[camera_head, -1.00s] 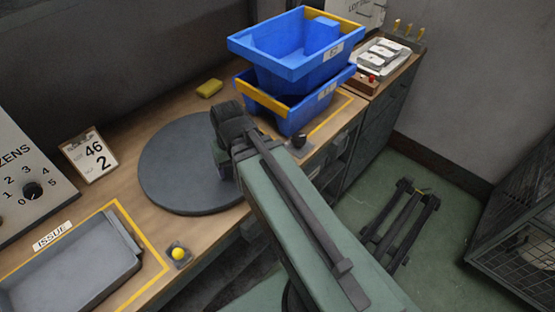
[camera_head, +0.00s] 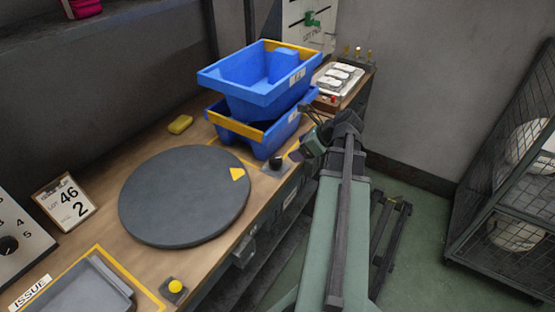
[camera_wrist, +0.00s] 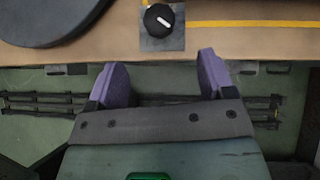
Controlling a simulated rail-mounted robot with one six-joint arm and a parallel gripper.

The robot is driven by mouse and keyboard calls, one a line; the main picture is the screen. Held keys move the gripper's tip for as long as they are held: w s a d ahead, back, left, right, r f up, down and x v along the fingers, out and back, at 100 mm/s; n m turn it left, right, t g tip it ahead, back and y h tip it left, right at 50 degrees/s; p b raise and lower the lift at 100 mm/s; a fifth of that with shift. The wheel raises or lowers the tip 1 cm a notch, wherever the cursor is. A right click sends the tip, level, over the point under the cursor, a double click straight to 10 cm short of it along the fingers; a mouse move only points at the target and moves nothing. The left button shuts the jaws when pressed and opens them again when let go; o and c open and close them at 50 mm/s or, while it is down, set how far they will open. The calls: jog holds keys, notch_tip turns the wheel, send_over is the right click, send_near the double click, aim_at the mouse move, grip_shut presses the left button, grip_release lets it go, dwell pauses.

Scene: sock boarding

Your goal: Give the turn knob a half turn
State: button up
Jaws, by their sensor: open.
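A black turn knob (camera_head: 275,163) with a white pointer line sits on a small grey plate at the bench's front edge, between the round grey disc and the blue bins. In the wrist view the knob (camera_wrist: 158,20) is at the top centre, its line pointing up-left to down-right. My gripper (camera_head: 308,143) is to the right of the knob, out past the bench edge. In the wrist view my gripper (camera_wrist: 160,75) has its two purple fingers wide apart with nothing between them. The knob lies beyond the fingertips, untouched.
The grey disc (camera_head: 180,205) with a yellow wedge mark lies left of the knob. Stacked blue bins (camera_head: 262,85) stand just behind it. A yellow button (camera_head: 175,286) and an issue tray (camera_head: 80,290) are at the front left. Another dial (camera_head: 8,245) is on the left panel.

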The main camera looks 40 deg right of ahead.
aim_at(277, 159)
jog(key=b+x, duration=0.7)
jog(key=x, duration=0.3)
jog(key=shift+a+f+b, duration=0.1)
jog(key=shift+f+b, duration=0.2)
jog(key=shift+w+a, duration=0.15)
jog(key=shift+w, duration=0.15)
jog(key=c, duration=0.9)
